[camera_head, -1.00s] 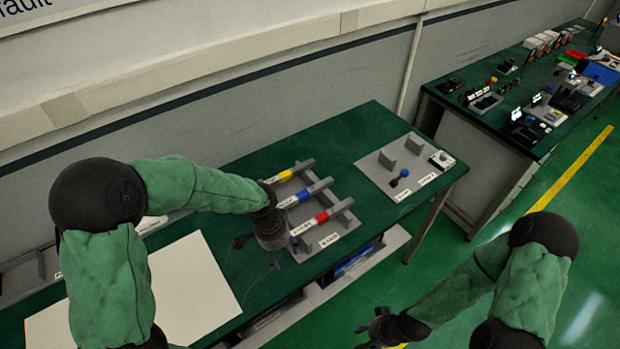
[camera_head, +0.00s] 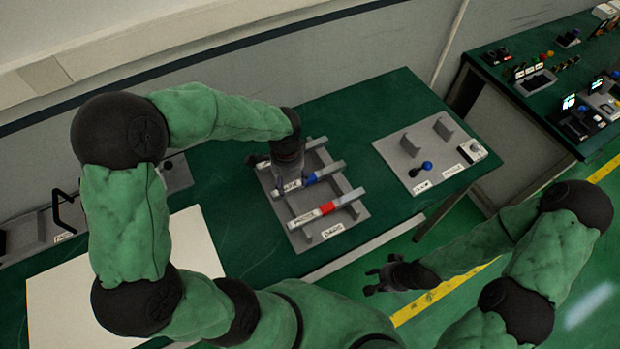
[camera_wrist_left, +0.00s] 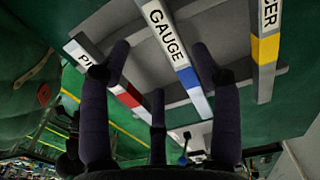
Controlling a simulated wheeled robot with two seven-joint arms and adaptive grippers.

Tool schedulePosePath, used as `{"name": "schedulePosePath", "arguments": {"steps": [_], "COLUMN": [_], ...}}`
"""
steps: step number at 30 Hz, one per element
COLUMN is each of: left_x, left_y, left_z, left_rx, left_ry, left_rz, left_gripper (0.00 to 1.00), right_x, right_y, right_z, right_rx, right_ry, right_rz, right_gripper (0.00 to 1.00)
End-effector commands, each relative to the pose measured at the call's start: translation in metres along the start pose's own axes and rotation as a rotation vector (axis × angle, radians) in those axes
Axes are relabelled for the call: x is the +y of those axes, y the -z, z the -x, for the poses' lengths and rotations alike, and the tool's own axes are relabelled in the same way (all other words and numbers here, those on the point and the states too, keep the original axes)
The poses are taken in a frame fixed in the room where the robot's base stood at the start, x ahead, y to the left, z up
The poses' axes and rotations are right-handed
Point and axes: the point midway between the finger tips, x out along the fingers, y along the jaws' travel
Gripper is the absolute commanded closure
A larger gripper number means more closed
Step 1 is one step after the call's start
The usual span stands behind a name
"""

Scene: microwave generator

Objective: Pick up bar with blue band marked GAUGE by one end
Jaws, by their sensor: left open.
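The bar with the blue band (camera_head: 325,172) lies across the middle of a grey rack (camera_head: 357,212). In the left wrist view its white GAUGE label (camera_wrist_left: 163,33) and blue band (camera_wrist_left: 188,77) show clearly. My left gripper (camera_head: 278,181) is open above the labelled left part of this bar and hides some of it in the head view. In the left wrist view the bar runs between the spread fingers of my left gripper (camera_wrist_left: 160,48), with no clear contact. My right gripper (camera_head: 376,280) is away from the rack, low at the front; its jaws are too small and dark to judge.
A red-banded bar (camera_head: 328,208) lies in front of the GAUGE bar, and a yellow-banded bar (camera_wrist_left: 265,48) lies behind it. A grey plate with blocks and a blue knob (camera_head: 427,166) is to the right.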

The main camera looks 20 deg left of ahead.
Motion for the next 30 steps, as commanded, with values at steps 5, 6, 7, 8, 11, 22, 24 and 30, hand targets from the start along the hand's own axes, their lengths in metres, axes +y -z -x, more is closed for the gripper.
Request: {"name": "schedulePosePath", "arguments": {"steps": [5,6,7,8,11,22,24,30], "left_x": [-0.002,-0.002,-0.003,-0.004,-0.007,-0.007,-0.007,-0.007], "left_y": [0.000,-0.001,-0.001,-0.001,-0.001,0.000,0.000,0.000], "left_z": [-0.009,-0.013,-0.016,-0.020,-0.035,-0.053,-0.053,-0.053], "left_rx": [-0.001,-0.002,-0.002,-0.002,-0.002,0.001,0.001,0.001], "left_ry": [0.000,-0.001,-0.002,-0.002,-0.002,0.001,0.001,0.000], "left_rz": [0.001,0.001,0.001,0.001,0.002,0.000,0.000,0.000], "left_gripper": [0.37,0.37,0.37,0.37,0.37,0.37,0.51,1.00], "right_x": [0.000,0.001,0.001,0.001,0.001,0.002,0.002,0.002], "right_y": [0.000,0.000,0.000,0.000,0.000,0.000,0.000,0.000], "right_z": [-0.001,-0.001,-0.002,-0.002,-0.004,-0.006,-0.006,-0.006], "right_rx": [0.000,0.000,0.000,0.000,0.000,0.000,0.000,0.000], "right_ry": [0.000,0.000,0.000,0.000,0.000,0.000,0.000,0.000], "right_rz": [0.000,0.000,0.000,0.000,0.000,0.000,0.000,0.000], "right_gripper": [0.60,0.60,0.60,0.60,0.60,0.60,0.60,0.60]}}
